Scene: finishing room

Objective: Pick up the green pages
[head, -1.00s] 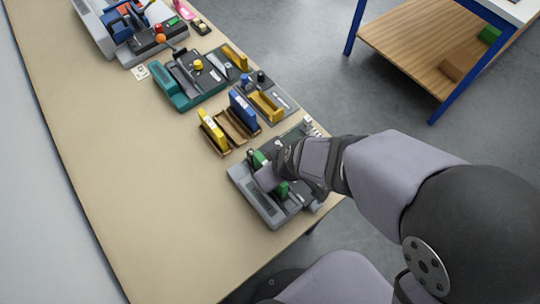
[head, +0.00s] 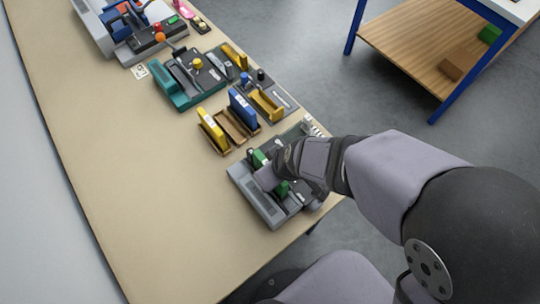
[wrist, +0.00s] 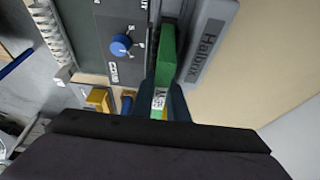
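The green pages (wrist: 166,58) are a narrow upright green block with a small printed label on its near end. My gripper (wrist: 161,92) has one dark finger on each side of the pages, with no clear gap showing. In the head view the pages (head: 260,159) show at both sides of my gripper (head: 268,178), which hides their middle. Their lower part is hidden in the machine.
A blue knob (wrist: 121,45) stands on the machine beside the pages. Yellow pages (head: 213,131) and blue pages (head: 243,108) stand in brown holders behind it. A teal machine (head: 175,88) is farther back. The table's left side (head: 110,170) is clear.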

